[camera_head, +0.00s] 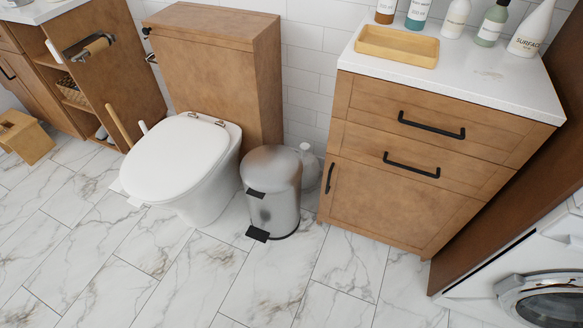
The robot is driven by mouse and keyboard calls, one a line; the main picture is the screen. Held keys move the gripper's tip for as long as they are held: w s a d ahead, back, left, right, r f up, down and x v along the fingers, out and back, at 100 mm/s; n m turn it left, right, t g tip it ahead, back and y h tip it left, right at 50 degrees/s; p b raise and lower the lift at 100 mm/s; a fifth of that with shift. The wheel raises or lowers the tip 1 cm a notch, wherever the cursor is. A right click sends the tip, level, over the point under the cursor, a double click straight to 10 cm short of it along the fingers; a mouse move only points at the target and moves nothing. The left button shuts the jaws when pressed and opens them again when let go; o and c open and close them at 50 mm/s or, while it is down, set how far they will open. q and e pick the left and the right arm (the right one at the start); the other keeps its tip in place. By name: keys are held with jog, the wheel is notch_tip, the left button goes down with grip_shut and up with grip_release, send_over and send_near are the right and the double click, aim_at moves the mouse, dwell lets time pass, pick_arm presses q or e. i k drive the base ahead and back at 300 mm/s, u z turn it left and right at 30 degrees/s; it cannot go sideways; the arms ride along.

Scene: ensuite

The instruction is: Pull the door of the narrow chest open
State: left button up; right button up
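The narrow chest (341,140) is the brown wooden cabinet with a white top at the right of the head view. It has two drawers with black horizontal bar handles, the upper handle (431,125) and the lower handle (411,165). Below them is the door (385,204), which looks shut, flush with the front. A short black upright handle (330,178) sits near the door's upper left edge. Neither of my grippers is in view, so their states and distances from the door do not show.
A metal pedal bin (273,185) stands on the floor just left of the chest, beside the toilet (181,160). A washing machine (545,297) and brown panel (500,213) are at right. Bottles and a wooden tray (397,46) stand on top. The tiled floor (335,265) in front is clear.

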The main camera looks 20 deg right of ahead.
aim_at(415, 217)
jog(key=z, duration=0.3)
jog(key=i, duration=0.95)
jog(key=z, duration=0.6)
